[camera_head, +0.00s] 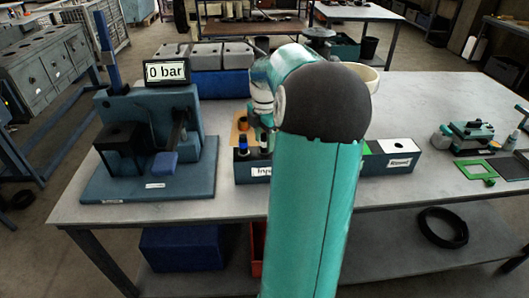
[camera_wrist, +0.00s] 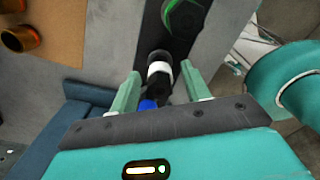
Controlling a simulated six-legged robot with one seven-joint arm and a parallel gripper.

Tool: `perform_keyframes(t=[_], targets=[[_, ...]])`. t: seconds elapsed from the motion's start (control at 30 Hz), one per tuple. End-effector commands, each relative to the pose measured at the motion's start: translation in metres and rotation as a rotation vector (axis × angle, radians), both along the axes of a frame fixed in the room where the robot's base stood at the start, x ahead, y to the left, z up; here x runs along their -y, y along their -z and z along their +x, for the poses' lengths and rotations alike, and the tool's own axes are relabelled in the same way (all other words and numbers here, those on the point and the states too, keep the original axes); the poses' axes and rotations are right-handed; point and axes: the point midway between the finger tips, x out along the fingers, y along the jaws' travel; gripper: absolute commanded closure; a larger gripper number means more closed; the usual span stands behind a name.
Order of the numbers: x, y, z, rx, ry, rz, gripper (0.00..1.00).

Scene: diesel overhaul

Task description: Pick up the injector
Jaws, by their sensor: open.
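In the wrist view, an injector (camera_wrist: 160,69) with a white collar and dark body stands between the two pale green fingers of my gripper (camera_wrist: 160,73). The fingers are apart, with a visible gap to it on the right; contact on the left is unclear. A blue part (camera_wrist: 148,104) shows just below it, and I cannot tell whether it is the same piece. In the head view, a blue-topped injector (camera_head: 243,144) stands upright in the left end of the dark blue rack (camera_head: 252,172). A second upright piece (camera_head: 264,144) is beside it. My arm hides most of my gripper there.
The blue test stand (camera_head: 150,180) with a "0 bar" display (camera_head: 167,72) is left of the rack. A white bowl (camera_head: 366,76) is behind my arm. Bare table lies in front of the rack.

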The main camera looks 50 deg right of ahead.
Motion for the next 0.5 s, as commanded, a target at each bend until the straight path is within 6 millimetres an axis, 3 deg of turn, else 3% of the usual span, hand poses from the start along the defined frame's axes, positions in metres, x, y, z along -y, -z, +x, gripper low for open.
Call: perform_keyframes(t=[0.1, 0.33, 0.5], targets=[[0.0001, 0.0115, -0.0004, 0.0, 0.001, 0.001, 0.53], [0.0002, 0.0128, -0.0002, 0.001, 0.001, 0.0, 0.53], [0.0002, 0.0126, -0.0002, 0.001, 0.001, 0.0, 0.84]])
